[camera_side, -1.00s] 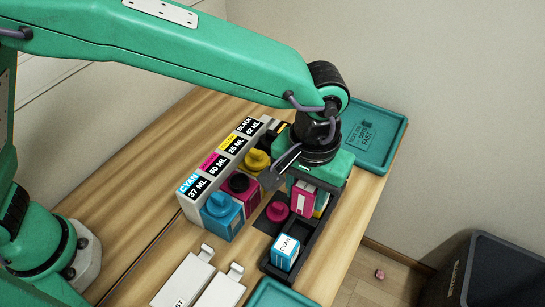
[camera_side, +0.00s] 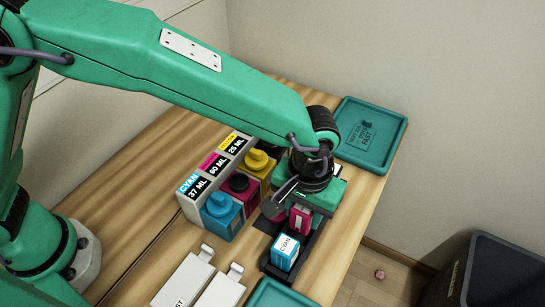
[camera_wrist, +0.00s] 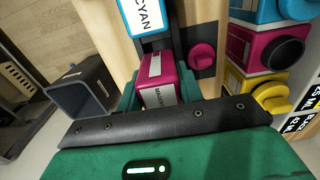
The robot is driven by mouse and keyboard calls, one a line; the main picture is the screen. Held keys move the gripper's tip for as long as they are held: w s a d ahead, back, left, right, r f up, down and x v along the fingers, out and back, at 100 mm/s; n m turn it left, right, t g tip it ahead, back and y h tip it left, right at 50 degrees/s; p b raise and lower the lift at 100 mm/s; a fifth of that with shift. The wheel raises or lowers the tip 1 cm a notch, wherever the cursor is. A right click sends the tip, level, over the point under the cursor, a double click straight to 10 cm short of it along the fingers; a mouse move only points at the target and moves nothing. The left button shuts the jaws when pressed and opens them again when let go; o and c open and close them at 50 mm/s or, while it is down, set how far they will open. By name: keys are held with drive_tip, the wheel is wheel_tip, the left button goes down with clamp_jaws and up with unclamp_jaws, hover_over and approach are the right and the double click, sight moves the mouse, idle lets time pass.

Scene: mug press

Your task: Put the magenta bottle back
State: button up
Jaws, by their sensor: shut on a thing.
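A small magenta bottle (camera_side: 299,221) with a white label sits between the green fingers of my gripper (camera_wrist: 157,88), low over the black rack (camera_side: 307,248). In the wrist view the magenta bottle (camera_wrist: 156,72) is partly covered by the gripper's dark bar. My gripper is shut on it. I cannot tell whether its base touches the rack. A small cyan bottle (camera_side: 285,253) stands in the rack's near end, just beyond the magenta one in the wrist view.
A loose magenta cap (camera_wrist: 202,56) lies on a dark mat beside the rack. The holder at left has cyan (camera_side: 221,216), magenta (camera_side: 241,196) and yellow (camera_side: 258,167) tanks; the magenta one shows a black top. A teal tray (camera_side: 375,160) lies behind. A dark bin (camera_side: 487,270) stands right.

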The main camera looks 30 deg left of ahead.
sight(302, 221)
drive_tip(key=shift+f, duration=1.75)
drive_tip(key=shift+f, duration=0.2)
drive_tip(key=o, duration=1.2)
drive_tip(key=shift+c, duration=0.2)
drive_tip(key=shift+r, duration=0.1)
wheel_tip(302, 221, up, 12)
drive_tip(key=shift+f, duration=0.1)
drive_tip(key=shift+r, duration=0.2)
